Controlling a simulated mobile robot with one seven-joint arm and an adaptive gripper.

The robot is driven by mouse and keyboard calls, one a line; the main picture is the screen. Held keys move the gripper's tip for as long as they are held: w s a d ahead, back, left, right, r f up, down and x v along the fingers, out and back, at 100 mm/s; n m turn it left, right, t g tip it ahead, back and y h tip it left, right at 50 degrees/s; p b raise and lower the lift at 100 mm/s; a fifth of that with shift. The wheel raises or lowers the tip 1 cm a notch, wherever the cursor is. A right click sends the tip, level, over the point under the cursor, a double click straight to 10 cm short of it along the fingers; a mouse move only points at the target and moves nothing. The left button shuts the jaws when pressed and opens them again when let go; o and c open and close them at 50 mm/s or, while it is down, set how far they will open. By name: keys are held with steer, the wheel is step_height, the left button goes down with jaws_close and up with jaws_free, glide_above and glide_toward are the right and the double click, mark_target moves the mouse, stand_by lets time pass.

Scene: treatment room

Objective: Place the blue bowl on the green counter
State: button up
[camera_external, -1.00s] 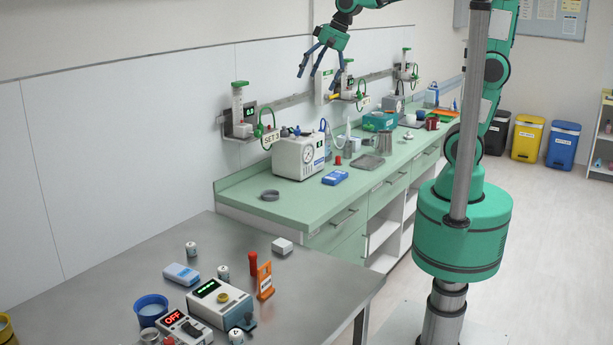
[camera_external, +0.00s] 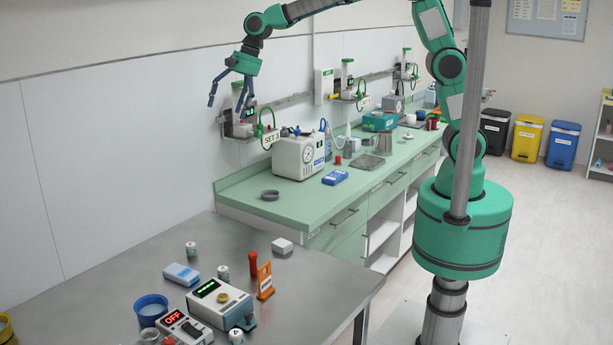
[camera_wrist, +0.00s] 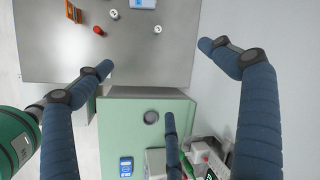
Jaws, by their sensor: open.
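The blue bowl (camera_external: 150,309) stands upright on the grey metal table (camera_external: 320,280), near its front left in the external view. It is not visible in the wrist view. The green counter (camera_external: 300,207) lies beyond the table; its near end also shows in the wrist view (camera_wrist: 122,125). My gripper (camera_external: 228,101) is open and empty, fingers spread, in the air near the wall, above and to the left of the counter's near end and well away from the bowl.
A grey dish (camera_external: 270,195) sits on the counter's near end, before a white gauge device (camera_external: 299,157) and a blue box (camera_external: 335,177). Beside the bowl are a switch box (camera_external: 184,328) and a display device (camera_external: 220,303). Wall shelf SET 3 (camera_external: 248,132) is close to my gripper.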

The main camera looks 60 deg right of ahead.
steer(key=a+f+m+g, duration=0.1)
steer(key=a+f, duration=0.6)
steer(key=a, duration=0.3)
steer(key=s+a+f+m+g, duration=0.1)
steer(key=a+f+m, duration=0.1)
steer(key=a+f, duration=0.75)
steer(key=a+f+m+g, duration=0.1)
steer(key=a+f, duration=0.5)
steer(key=a, duration=0.6)
steer(key=s+a+f+m, duration=0.1)
steer(key=s+a+f, duration=0.2)
steer(key=a+f, duration=0.2)
steer(key=s+a+f+m+p, duration=0.1)
steer(key=s+a+f, duration=0.1)
steer(key=a+f, duration=0.3)
steer(key=shift+s+a+f+y, duration=0.15)
steer(key=shift+s+f+y, duration=0.2)
steer(key=shift+f, duration=0.2)
steer(key=shift+s+f, duration=0.1)
steer(key=shift+f, duration=0.05)
glide_above(152, 303)
steer(key=s, duration=0.3)
steer(key=shift+w+f, duration=0.15)
steer(key=shift+f, duration=1.75)
steer(key=shift+w+f, duration=0.1)
steer(key=shift+f, duration=1.8)
steer(key=shift+f, duration=0.1)
steer(key=shift+x, duration=2.55)
